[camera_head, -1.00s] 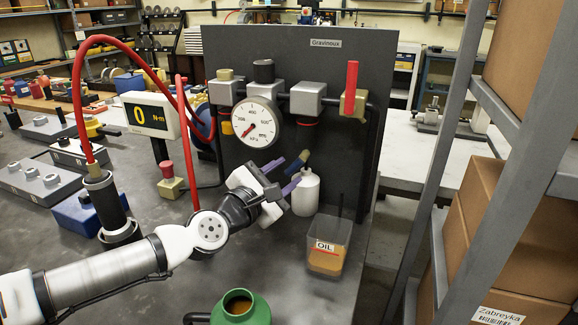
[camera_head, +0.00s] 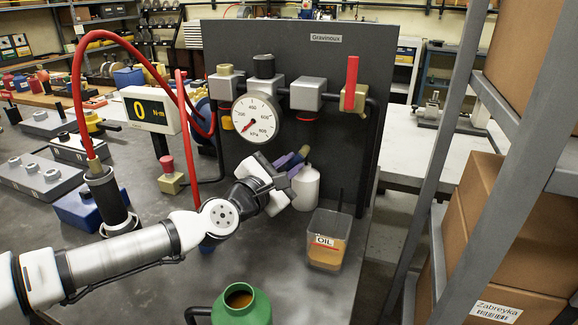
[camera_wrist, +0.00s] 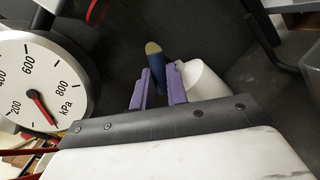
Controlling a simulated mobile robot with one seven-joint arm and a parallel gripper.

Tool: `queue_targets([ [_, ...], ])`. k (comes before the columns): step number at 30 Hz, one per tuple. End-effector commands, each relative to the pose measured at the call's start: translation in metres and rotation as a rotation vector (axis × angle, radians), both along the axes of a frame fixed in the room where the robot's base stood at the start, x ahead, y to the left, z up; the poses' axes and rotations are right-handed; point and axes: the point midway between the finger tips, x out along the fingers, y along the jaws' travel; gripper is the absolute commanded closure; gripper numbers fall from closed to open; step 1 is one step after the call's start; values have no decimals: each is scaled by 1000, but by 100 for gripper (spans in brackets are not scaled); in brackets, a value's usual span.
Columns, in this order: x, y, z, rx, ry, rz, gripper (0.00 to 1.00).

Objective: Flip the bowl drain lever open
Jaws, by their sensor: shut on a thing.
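A blue lever with a tan tip (camera_head: 304,151) sticks up in front of the dark panel. In the wrist view the lever (camera_wrist: 153,51) stands between the two purple fingers of my gripper (camera_wrist: 158,78), its tip above them. My gripper (camera_head: 295,163) reaches in from the left and is shut on the lever. A white bottle-like vessel (camera_head: 306,190) is just below and to the right of the fingers; it also shows in the wrist view (camera_wrist: 204,82). The lever's lower part and pivot are hidden by my gripper.
The pressure gauge (camera_head: 257,119) is close above and left of my gripper. A clear oil container (camera_head: 327,250) stands at lower right, a green jug (camera_head: 245,308) in front. A red hose (camera_head: 75,90) arches at left. Shelf posts (camera_head: 425,190) stand at right.

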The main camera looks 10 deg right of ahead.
Motion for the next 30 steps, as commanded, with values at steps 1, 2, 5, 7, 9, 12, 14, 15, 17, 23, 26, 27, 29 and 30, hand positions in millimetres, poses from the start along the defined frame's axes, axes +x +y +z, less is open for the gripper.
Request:
queue_targets([
  [1, 0, 0, -4, -12, 7, 1, 100],
  [2, 0, -1, -5, -22, 14, 1, 100],
  [5, -1, -2, -8, -64, 41, 0, 100],
  [7, -1, -2, -8, -94, 63, 1, 100],
  [9, -2, -3, -7, -117, 78, 0, 100],
  [12, -2, -3, -5, -134, 91, 1, 100],
  [14, -2, -3, -4, -137, 93, 0, 100],
  [15, -2, -3, -4, -137, 95, 1, 100],
  [17, -2, -4, -4, -137, 95, 1, 100],
  [23, -2, -4, -4, -137, 95, 0, 74],
  [26, -2, -4, -4, -137, 94, 1, 63],
  [27, -2, -4, -4, -137, 94, 1, 63],
  [29, -2, -3, -4, -136, 93, 1, 63],
  [30, -2, -3, -4, -136, 93, 1, 63],
])
